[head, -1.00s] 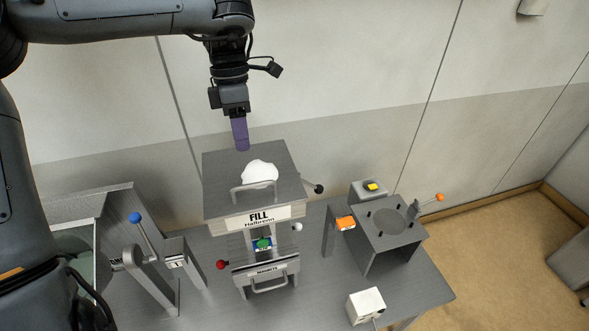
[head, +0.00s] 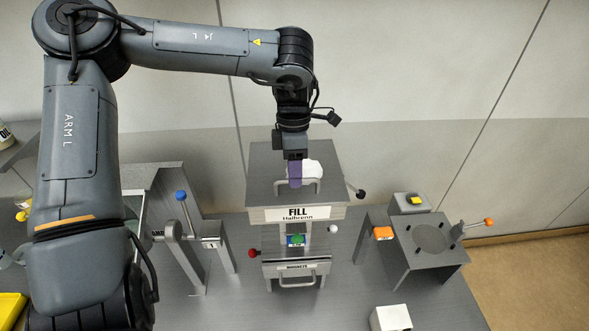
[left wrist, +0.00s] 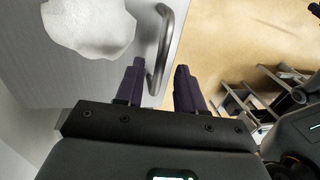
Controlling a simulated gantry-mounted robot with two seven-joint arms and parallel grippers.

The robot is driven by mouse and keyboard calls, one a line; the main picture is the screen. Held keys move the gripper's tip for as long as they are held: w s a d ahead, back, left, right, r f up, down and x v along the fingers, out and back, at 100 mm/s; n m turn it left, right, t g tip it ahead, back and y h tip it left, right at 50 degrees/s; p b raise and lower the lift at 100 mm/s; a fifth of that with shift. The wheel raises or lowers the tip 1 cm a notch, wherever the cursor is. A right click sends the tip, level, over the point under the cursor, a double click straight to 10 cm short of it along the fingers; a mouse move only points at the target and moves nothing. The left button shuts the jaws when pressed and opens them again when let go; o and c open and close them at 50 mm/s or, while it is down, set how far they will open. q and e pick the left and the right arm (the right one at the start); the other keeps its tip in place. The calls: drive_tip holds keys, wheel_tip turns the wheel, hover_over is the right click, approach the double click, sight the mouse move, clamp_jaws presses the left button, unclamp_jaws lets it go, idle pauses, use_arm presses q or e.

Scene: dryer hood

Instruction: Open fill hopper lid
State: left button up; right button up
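The fill hopper's flat grey lid (head: 264,163) lies closed on top of the box labelled FILL (head: 297,213). A metal bar handle (head: 312,184) stands at its front edge. A white irregular lump (head: 313,167) rests on the lid behind the handle. My left gripper (head: 294,184) points down at the handle, its purple fingers in front of part of the lump. In the left wrist view, the gripper (left wrist: 158,85) is open, with the handle (left wrist: 160,50) running between its two fingers. Whether a finger touches the handle cannot be told. My right gripper is out of view.
A blue-knobbed lever (head: 181,197) stands left. A grey stand with a round plate (head: 431,238) is right, and a white box (head: 391,318) is at front.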

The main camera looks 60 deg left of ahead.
use_arm(q)
drive_tip(key=shift+c, duration=0.5)
clamp_jaws()
drive_tip(key=shift+r, duration=0.15)
